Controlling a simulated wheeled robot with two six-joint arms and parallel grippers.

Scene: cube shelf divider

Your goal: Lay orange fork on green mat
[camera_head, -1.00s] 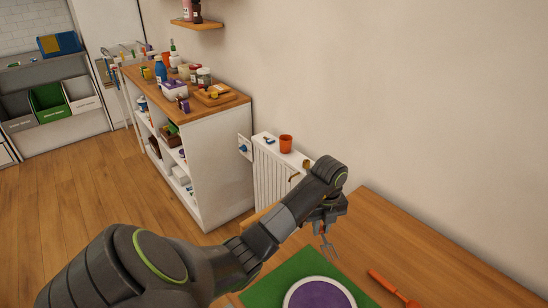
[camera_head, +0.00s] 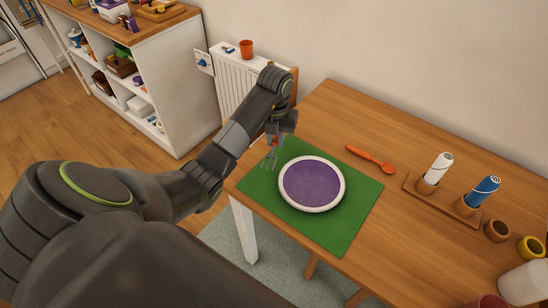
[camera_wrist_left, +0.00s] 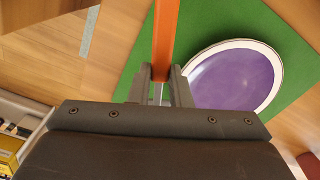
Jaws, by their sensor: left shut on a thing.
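The fork's orange handle (camera_wrist_left: 165,38) shows between the fingers (camera_wrist_left: 160,86) in the left wrist view. I cannot tell whether the tines touch the mat. A purple plate (camera_head: 312,184) with a white rim lies on the mat, to the right of the fork. My right gripper is not in view.
An orange spoon (camera_head: 371,158) lies on the wooden table (camera_head: 335,115) beyond the mat. A wooden holder (camera_head: 443,205) with a white and a blue item stands to the right, near small cups (camera_head: 498,230). A white radiator (camera_head: 235,85) stands behind the table.

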